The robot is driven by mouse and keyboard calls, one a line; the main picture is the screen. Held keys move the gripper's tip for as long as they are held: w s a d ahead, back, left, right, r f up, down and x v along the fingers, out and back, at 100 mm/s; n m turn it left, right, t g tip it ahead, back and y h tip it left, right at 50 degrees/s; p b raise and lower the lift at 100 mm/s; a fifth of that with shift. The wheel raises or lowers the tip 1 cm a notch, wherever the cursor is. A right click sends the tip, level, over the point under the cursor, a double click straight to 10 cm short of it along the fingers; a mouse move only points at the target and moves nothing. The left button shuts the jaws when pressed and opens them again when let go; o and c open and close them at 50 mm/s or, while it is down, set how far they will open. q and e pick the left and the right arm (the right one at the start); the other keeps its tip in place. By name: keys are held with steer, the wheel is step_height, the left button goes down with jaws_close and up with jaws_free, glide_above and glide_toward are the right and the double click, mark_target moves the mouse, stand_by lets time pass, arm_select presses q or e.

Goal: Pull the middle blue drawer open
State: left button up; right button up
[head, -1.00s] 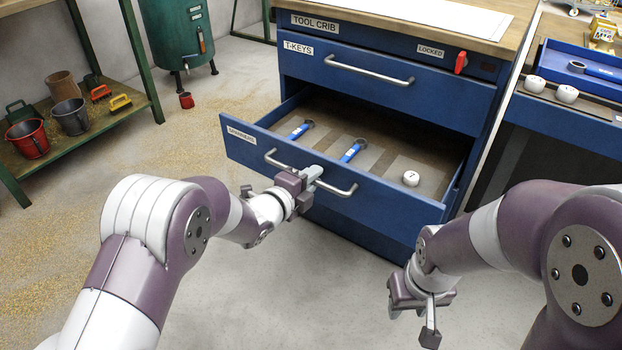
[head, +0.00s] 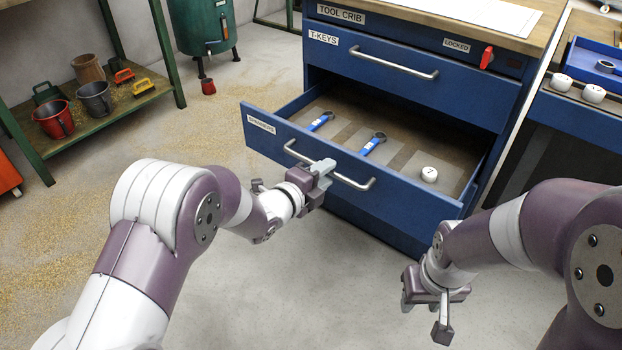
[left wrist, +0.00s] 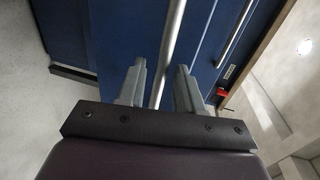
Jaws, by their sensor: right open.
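The middle blue drawer (head: 262,143), with a label that seems to read SPANNERS, stands well open below the T-KEYS drawer (head: 420,92). Inside it lie two blue-handled spanners (head: 321,121) (head: 372,144) and a white round piece (head: 429,174). My left gripper (head: 324,168) is at the middle of the drawer's bar handle (head: 357,184). In the left wrist view its two fingers (left wrist: 160,85) stand apart with the handle bar (left wrist: 170,50) running between them, with gaps showing beside it. My right gripper (head: 424,315) is open and empty, low in front of the cabinet.
A worktop (head: 547,30) covers the cabinet. A red latch (head: 487,57) sits by the LOCKED label. A blue tray (head: 595,55) and white round pieces stand on the right bench. A shelf with buckets (head: 95,98) stands left. The floor before the drawer is clear.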

arm_select(q)
steer(key=p+v, duration=0.3)
steer(key=v, duration=0.7)
steer(key=shift+s+a, duration=0.15)
steer(key=shift+s, duration=0.1)
